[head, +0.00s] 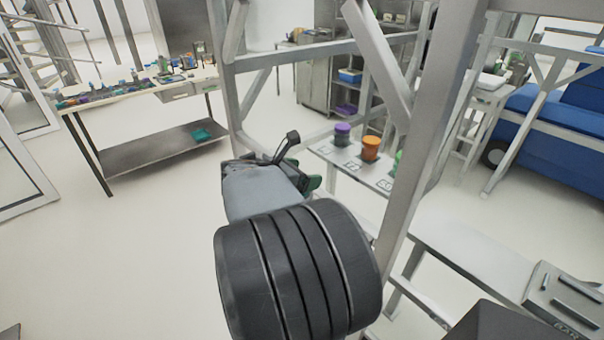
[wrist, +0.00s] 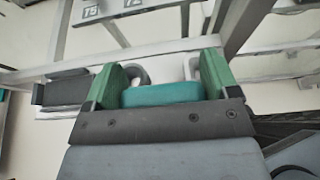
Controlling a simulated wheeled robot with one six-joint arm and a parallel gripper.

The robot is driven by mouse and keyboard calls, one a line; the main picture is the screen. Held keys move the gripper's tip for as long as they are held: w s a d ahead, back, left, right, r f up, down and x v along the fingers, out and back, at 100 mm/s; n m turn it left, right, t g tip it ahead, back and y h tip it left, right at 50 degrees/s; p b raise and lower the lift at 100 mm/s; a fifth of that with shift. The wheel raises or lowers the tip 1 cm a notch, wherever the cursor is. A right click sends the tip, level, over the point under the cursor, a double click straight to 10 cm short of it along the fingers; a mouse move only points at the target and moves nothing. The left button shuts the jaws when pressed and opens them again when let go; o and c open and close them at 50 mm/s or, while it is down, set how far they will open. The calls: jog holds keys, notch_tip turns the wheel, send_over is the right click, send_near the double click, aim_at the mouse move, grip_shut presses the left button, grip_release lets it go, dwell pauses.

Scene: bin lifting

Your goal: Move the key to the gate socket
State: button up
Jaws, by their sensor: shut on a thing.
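My gripper (wrist: 160,84) has two green fingers, one on each side of a teal block (wrist: 162,95), and is shut on it. I take this block to be the key; a grey curved piece shows behind it between the fingers. In the head view my gripper (head: 298,175) is mostly hidden behind my dark wrist, in front of the grey metal frame. A black bent piece with a blocky end (head: 292,138) sticks up beside it; I cannot tell whether it belongs to the key. I cannot make out the gate socket with certainty.
A shelf (head: 325,150) beyond the frame bears purple (head: 342,134) and orange (head: 370,149) containers above numbered labels. A thick grey post (head: 418,130) stands close on the right. A grey labelled box (head: 568,300) sits lower right. Open floor lies left, before a workbench (head: 150,90).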

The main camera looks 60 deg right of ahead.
jog(key=shift+r, duration=0.15)
jog(key=shift+r+p, duration=1.6)
jog(key=shift+r, duration=1.3)
